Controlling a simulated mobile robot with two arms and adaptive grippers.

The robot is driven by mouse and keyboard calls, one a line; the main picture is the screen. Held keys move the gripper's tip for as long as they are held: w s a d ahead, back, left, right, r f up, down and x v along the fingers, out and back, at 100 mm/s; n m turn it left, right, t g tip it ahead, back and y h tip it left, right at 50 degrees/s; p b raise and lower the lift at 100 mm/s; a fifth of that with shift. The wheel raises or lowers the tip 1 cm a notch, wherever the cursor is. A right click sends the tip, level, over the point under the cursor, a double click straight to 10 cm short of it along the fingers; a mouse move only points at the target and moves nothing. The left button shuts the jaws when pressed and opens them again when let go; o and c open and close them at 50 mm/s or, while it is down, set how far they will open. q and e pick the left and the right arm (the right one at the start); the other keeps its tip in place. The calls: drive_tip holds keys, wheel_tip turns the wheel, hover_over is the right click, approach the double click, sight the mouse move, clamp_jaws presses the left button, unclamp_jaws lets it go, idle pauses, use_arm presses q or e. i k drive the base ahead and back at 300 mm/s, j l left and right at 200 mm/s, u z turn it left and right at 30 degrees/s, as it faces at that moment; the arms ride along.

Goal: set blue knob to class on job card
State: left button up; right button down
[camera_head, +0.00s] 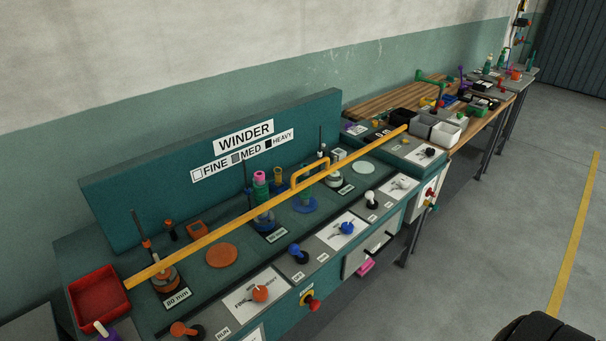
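On the long teal WINDER bench, a blue knob (347,228) sits on a white plate on the front panel; its pointer direction and the plate's print are too small to read. A second blue-topped control (297,250) on a black base stands to its left. An orange knob (260,293) sits on another white plate with partly readable lettering, further left. The sign (243,152) on the back board reads WINDER, with FINE, MED and HEAVY beside white, grey and black squares. I cannot make out a job card for certain. Neither gripper is in view.
A yellow bar (220,232) with a raised handle spans the bench above the spindles. A red tray (100,297) sits at the left end. A red button (312,304) and pink item (365,267) are on the front. Wooden benches continue behind right.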

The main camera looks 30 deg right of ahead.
sight(347, 227)
drive_tip(key=l+z, duration=0.1)
drive_tip(key=z, duration=1.05)
